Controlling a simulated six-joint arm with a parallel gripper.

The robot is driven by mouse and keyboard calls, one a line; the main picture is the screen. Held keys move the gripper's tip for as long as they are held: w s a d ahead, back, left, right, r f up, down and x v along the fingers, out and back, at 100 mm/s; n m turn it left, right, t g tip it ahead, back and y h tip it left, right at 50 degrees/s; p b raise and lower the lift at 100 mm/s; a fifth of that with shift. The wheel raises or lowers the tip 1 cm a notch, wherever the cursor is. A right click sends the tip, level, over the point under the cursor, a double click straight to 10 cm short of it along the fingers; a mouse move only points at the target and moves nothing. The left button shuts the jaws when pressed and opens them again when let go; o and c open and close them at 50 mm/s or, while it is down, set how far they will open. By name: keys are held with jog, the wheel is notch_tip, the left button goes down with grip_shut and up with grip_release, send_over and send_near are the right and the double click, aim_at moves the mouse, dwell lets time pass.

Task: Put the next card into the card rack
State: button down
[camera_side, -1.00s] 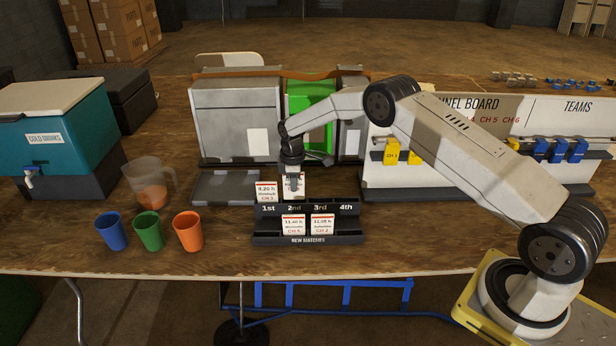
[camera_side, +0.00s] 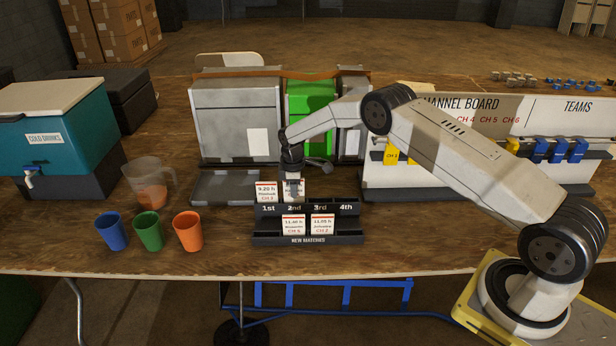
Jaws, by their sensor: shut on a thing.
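The black card rack (camera_side: 308,239) stands near the front edge of the table, with upper slots labelled 1st to 4th and a lower "NEW MATCHES" row. A white card with a red top (camera_side: 268,191) stands in the 1st slot. Two more cards, one on the left (camera_side: 293,225) and one on the right (camera_side: 323,225), stand in the lower row. My gripper (camera_side: 293,182) points down over the 2nd slot and is shut on a card (camera_side: 292,194). The gripper covers much of that card. Whether its lower edge is inside the slot cannot be told.
A grey tray (camera_side: 225,187) lies behind left of the rack. Blue (camera_side: 111,231), green (camera_side: 148,231) and orange (camera_side: 188,231) cups and a jug (camera_side: 150,183) stand to the left. The channel board (camera_side: 470,185) stands to the right. The table right of the rack is clear.

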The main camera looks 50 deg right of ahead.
jog(key=c, duration=0.7)
grip_release()
jog(key=shift+o, duration=0.2)
jog(key=shift+r, duration=0.2)
jog(key=shift+r, duration=3.75)
jog(key=s+a+r+m+t, duration=0.1)
jog(key=s+a+r+m, duration=0.4)
jog(key=s+r, duration=0.6)
jog(key=s+a+m, duration=0.1)
jog(key=s+m, duration=0.1)
jog(key=s, duration=0.8)
jog(key=s+a+f+m+t, duration=0.1)
jog(key=s+a+m, duration=0.1)
jog(key=s, duration=0.8)
jog(key=shift+s+a+t, duration=0.25)
jog(key=shift+a+t, duration=0.05)
